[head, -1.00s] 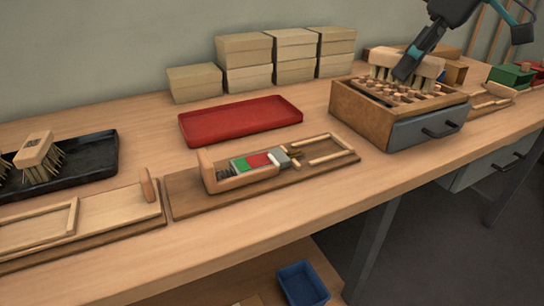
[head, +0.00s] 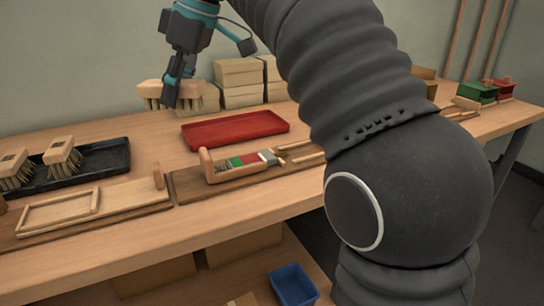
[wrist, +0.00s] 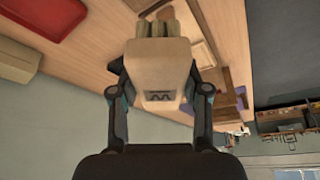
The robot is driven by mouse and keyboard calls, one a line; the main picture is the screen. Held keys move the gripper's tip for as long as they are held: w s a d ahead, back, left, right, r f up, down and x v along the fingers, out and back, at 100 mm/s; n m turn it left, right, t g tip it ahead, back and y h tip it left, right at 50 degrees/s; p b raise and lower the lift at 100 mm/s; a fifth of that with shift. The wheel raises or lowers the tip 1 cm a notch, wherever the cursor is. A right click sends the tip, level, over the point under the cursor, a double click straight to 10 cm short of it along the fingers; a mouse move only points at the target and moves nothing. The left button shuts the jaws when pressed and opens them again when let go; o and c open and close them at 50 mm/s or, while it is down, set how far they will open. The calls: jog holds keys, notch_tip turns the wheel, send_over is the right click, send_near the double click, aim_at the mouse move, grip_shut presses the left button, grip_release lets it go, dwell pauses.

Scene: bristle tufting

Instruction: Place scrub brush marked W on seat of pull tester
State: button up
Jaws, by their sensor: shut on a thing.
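The scrub brush (head: 194,89) is a pale wooden block with bristles pointing down. A dark W shows on its end in the wrist view (wrist: 158,72). My gripper (head: 170,99) is shut across the block and holds it in the air, above the back of the bench and left of the red tray. In the head view the pull tester (head: 185,186) is a wooden board with an upright block and a green, red and white gauge. Its framed right end, seemingly the seat, is partly hidden by my arm.
The red tray (head: 235,129) lies behind the tester. A black tray (head: 108,158) with two brushes is at the left. A framed board (head: 125,197) lies left of the tester. Pale boxes (head: 240,72) stand at the back. My arm hides the bench's middle right.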

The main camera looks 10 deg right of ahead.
jog(key=w+d+f+m+h, duration=0.25)
jog(key=w+d+m, duration=0.35)
jog(key=d+m, duration=0.4)
jog(key=w+d+f+m+h, duration=0.25)
jog(key=w+d+m, duration=0.35)
jog(key=d+m, duration=0.45)
jog(key=w+d+f+m+h, duration=0.2)
jog(key=w+d+m+h, duration=0.3)
jog(key=d+m, duration=0.5)
jog(key=y+b, duration=0.1)
jog(key=b, duration=0.2)
send_over(296, 154)
jog(key=shift+n, duration=0.45)
notch_tip(296, 154, down, 6)
jog(key=shift+w+f, duration=0.1)
jog(key=shift+f, duration=2.1)
